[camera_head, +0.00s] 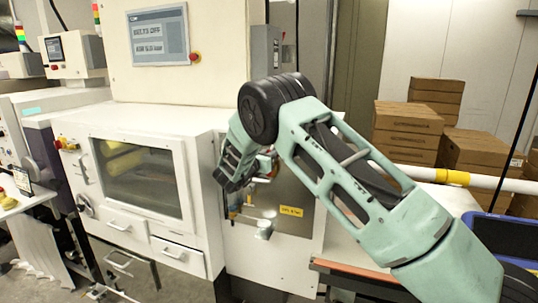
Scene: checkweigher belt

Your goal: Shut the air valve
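A recessed panel (285,232) in the white machine front carries small fittings and a yellow label (291,211). Metal and red fittings (266,164) show beside my arm at the panel's upper part; the air valve may be among them, but I cannot make out its handle or its position. A pale grey fitting (264,229) sticks out lower on the panel. My green and black arm reaches in from the lower right and bends down to the panel's left side.
A white cabinet with a window (140,178) and drawers stands left of the panel. A display (158,35) with a red button is above. Cardboard boxes (407,130), a white rail (500,184) and a blue bin (505,236) are at right. An orange-edged surface (345,270) lies below my arm.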

